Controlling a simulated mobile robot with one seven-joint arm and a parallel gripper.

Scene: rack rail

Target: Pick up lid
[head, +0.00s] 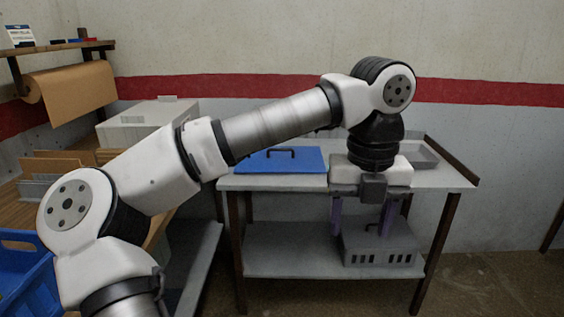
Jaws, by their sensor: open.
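A flat blue lid-like panel (255,161) with a dark handle lies on the table top, left of my gripper. A grey slotted box (380,257) sits on the lower shelf, with a small dark handle (372,227) on its flat grey top. The task's lid could be either the blue panel or this top; I cannot tell which. My gripper (362,233) points down at the front of the table, its two purple fingers spread apart with nothing between them that I can see held. In the picture the fingers overlap the box; their distance from it is unclear.
The metal table (250,183) has a lower shelf (285,264), clear on its left. A grey tray (425,156) stands at the table top's back right. A wooden bench with a pale box (140,125) and a blue crate (20,275) is at left.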

